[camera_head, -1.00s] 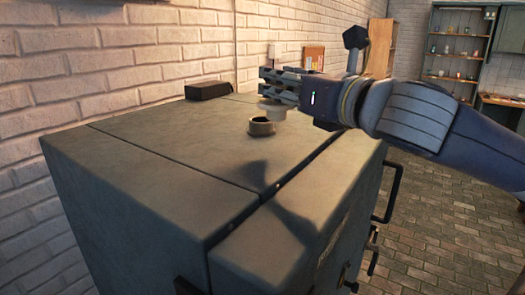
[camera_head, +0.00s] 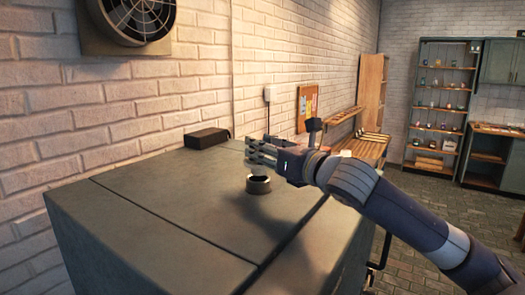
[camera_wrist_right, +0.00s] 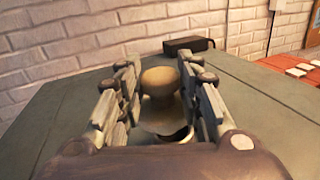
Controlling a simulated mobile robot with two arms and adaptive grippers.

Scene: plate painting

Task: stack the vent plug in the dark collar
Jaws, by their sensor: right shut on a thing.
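The dark collar (camera_head: 258,187) is a short ring standing on the grey cabinet top, its dark opening facing up. My right gripper (camera_head: 262,151) is above and just behind it in the head view. In the right wrist view, this gripper (camera_wrist_right: 158,85) is shut on the vent plug (camera_wrist_right: 161,82), a tan piece with a rounded knob and a wider flange below. The collar (camera_wrist_right: 184,135) shows partly under the flange, apart from it as far as I can tell. In the head view the fingers mostly hide the plug. My left gripper is not in view.
A dark box (camera_head: 206,138) lies at the back of the cabinet top (camera_head: 150,205), near the brick wall (camera_head: 110,120). The top around the collar is otherwise clear. A wooden bench (camera_head: 365,148) and shelves (camera_head: 440,100) stand farther off.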

